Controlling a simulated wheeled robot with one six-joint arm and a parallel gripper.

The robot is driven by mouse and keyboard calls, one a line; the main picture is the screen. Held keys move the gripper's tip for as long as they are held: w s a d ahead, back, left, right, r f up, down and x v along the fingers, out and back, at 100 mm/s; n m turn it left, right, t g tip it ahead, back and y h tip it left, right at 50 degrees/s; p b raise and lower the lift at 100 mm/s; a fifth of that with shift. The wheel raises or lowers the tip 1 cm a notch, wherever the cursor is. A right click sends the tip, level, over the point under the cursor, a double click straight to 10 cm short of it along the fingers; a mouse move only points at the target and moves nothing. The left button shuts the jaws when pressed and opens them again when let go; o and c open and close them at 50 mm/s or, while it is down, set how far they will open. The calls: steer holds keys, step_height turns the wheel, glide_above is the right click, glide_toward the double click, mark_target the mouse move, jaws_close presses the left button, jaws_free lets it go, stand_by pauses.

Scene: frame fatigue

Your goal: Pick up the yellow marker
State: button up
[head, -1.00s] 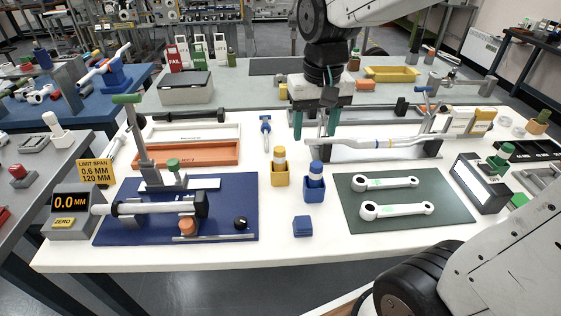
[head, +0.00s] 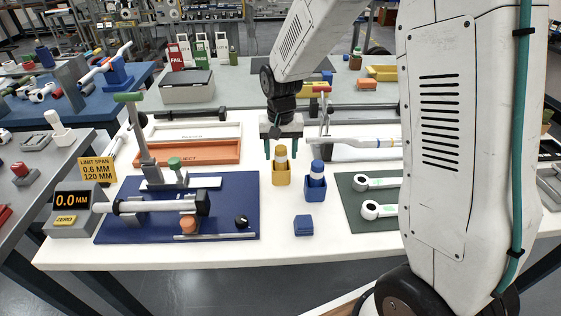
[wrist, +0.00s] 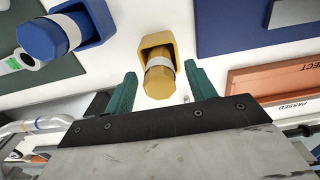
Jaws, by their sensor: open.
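The yellow marker (head: 281,154) has a yellow top and a white band and stands upright in a yellow holder (head: 282,178) on the white table. My gripper (head: 280,151) is open, with its two green fingers pointing down, one on each side of the marker in the head view. In the wrist view the marker (wrist: 160,82) lies between the open fingertips (wrist: 160,75), with a gap on both sides. The yellow holder (wrist: 155,40) shows beyond it. I cannot tell the exact height of the fingers against the marker.
A blue marker (head: 317,167) in a blue holder (head: 315,190) stands close on the right. A blue mat (head: 225,205) with a gauge fixture is left, and an orange tray (head: 225,151) is back left. A blue block (head: 303,225) is in front. My arm hides the right side.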

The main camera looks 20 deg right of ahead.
step_height(320, 180, down, 2)
steer(key=shift+f, duration=0.2)
steer(key=c, duration=1)
steer(key=shift+c, duration=0.2)
steer(key=shift+r, duration=0.15)
step_height(320, 180, up, 10)
steer(key=shift+f, duration=0.1)
jaws_close()
